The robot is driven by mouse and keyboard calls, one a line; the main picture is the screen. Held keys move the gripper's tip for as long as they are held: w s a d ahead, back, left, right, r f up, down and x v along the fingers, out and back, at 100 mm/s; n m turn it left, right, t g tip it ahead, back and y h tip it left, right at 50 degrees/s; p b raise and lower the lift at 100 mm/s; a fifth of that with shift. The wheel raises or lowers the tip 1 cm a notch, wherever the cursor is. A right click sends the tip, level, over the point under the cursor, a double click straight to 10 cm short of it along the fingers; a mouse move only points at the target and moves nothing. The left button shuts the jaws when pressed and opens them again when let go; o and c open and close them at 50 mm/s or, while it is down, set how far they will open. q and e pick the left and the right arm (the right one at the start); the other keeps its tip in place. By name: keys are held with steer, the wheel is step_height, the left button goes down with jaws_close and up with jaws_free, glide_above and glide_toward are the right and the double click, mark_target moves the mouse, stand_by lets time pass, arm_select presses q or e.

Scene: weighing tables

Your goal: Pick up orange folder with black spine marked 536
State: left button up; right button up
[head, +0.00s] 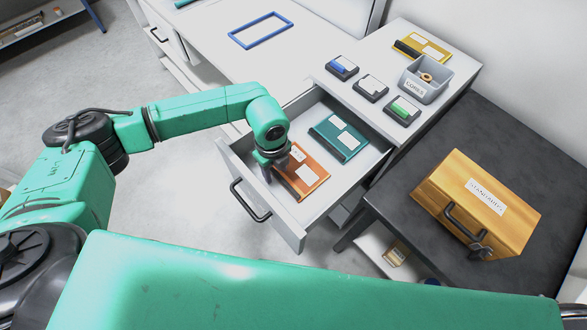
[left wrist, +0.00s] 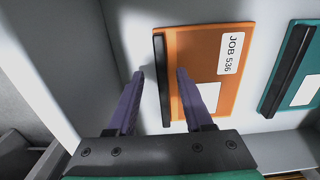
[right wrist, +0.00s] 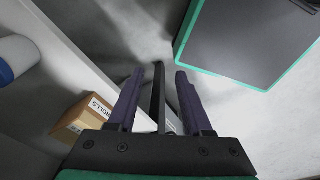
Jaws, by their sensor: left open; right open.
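The orange folder (head: 302,174) lies flat in the open drawer, at the drawer's front end. In the left wrist view the orange folder (left wrist: 208,65) shows a black spine (left wrist: 161,80) along its left edge and a white label reading JOB 536. My left gripper (head: 277,172) is over the spine side of the folder. In the left wrist view its open fingers (left wrist: 158,75) point at the folder, one on each side of the spine, with nothing held. My right gripper (right wrist: 158,72) is open and away from the drawer; a dark bar shows between its fingers.
A teal folder (head: 338,137) lies beside the orange one in the drawer (head: 230,160). A wooden STANDARDS box (head: 465,190) stands on the dark table at right. A grey CORES bin (head: 436,92) and several small dark boxes stand on the counter. A ROLLS box (right wrist: 75,121) shows in the right wrist view.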

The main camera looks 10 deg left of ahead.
arm_select(q)
steer(key=shift+w, duration=0.15)
jaws_close()
